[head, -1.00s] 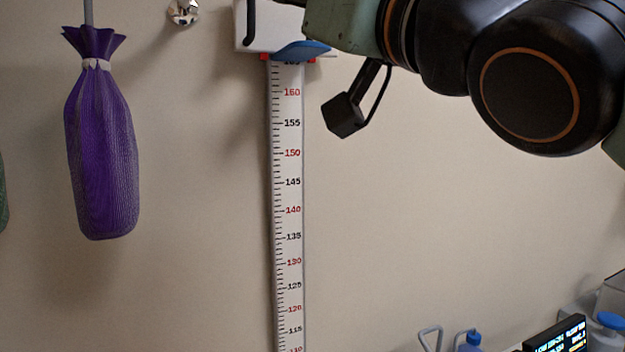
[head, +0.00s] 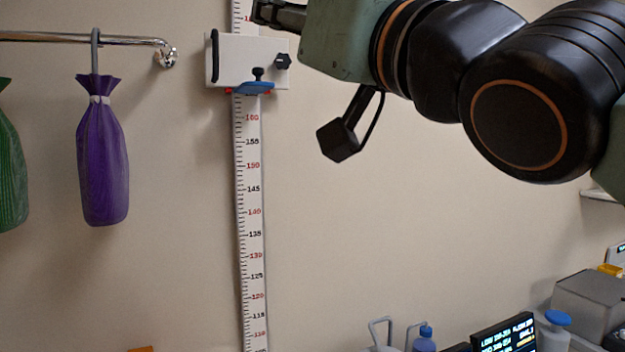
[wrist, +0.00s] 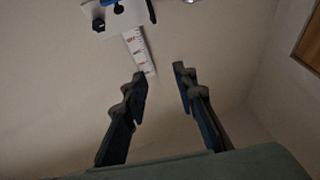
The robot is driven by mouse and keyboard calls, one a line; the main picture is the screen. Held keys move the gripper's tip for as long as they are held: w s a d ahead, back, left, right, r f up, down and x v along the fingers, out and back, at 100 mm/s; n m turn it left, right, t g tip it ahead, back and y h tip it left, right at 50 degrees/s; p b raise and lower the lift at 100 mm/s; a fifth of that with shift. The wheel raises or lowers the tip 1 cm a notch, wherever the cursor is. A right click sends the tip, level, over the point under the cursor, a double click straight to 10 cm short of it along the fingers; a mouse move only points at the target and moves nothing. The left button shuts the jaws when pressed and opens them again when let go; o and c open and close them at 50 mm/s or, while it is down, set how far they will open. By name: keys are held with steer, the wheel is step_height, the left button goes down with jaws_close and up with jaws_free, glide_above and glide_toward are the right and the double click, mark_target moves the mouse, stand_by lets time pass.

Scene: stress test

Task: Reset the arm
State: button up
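My arm crosses the upper right of the head view. My gripper (head: 279,14) is at its left end, near the top edge and partly cut off there. In the wrist view my gripper (wrist: 160,72) has its two dark fingers spread apart with nothing between them. Beyond the fingers, the wall-mounted height ruler (wrist: 138,48) and its white slider block (wrist: 115,14) show at the top. In the head view the white slider block (head: 225,68) sits on the ruler (head: 251,200), just below and left of the gripper. I cannot tell the distance between them.
A purple bag (head: 103,160) and a green bag (head: 9,165) hang from a metal rail (head: 80,38) at the left. A lit display (head: 505,335), a blue-capped bottle (head: 425,340) and a grey box (head: 590,303) stand at the lower right. The wall between is bare.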

steer(key=w+d+f+m+g+h+p, duration=0.1)
steer(key=w+d+f+m+g+h, duration=0.2)
steer(key=f, duration=0.6)
steer(key=w+d+f+h, duration=0.1)
steer(key=d+f+h, duration=0.3)
steer(key=f, duration=0.5)
steer(key=w+d+f+m+g+h+p, duration=0.1)
steer(key=w+d+f+m+g+h, duration=0.2)
steer(key=f, duration=0.6)
steer(key=s+d+f+g+h, duration=0.1)
steer(key=s+d+f+g, duration=0.2)
steer(key=s+f, duration=0.4)
steer(key=s+d+f+g+h+p, duration=0.1)
steer(key=s+d+f+g, duration=0.2)
steer(key=f, duration=1.2)
steer(key=s+g, duration=0.1)
steer(key=s, duration=0.2)
steer(key=shift+s+m+h, duration=0.3)
steer(key=shift+s+m, duration=0.1)
steer(key=shift+d, duration=0.1)
